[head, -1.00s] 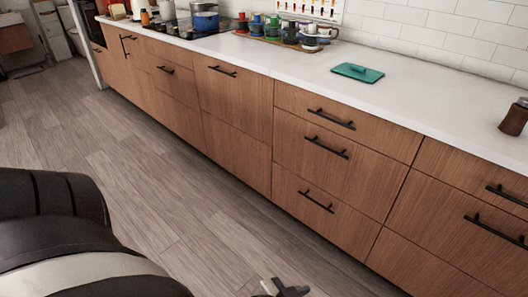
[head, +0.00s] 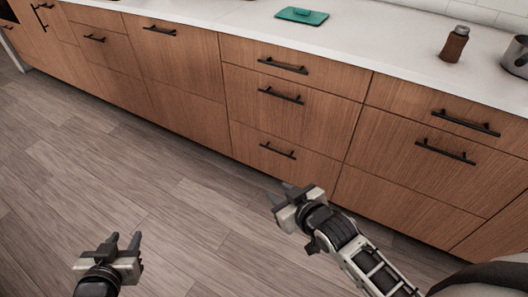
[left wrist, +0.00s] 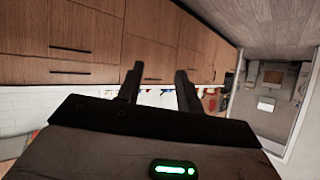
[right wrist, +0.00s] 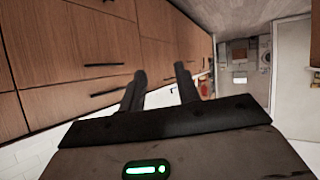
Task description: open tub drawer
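A long wooden cabinet run with black bar handles stands ahead, and all its drawers look shut. Its stacked drawers have a top drawer (head: 290,66), a middle drawer (head: 290,108) and a lower drawer (head: 285,152). To the right are a wide upper drawer (head: 450,117) and a larger front (head: 425,165) under it. I cannot tell which one is the tub drawer. My left gripper (head: 124,240) is open and empty above the floor, well away from the fronts. My right gripper (head: 281,193) is open and empty, in front of the lower drawer. Both wrist views show spread fingers with nothing between.
The white countertop (head: 390,55) carries a green board (head: 302,15), a brown bottle (head: 454,43) and a metal pot (head: 517,56) at the right edge. The wooden floor (head: 130,165) between me and the cabinets is clear.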

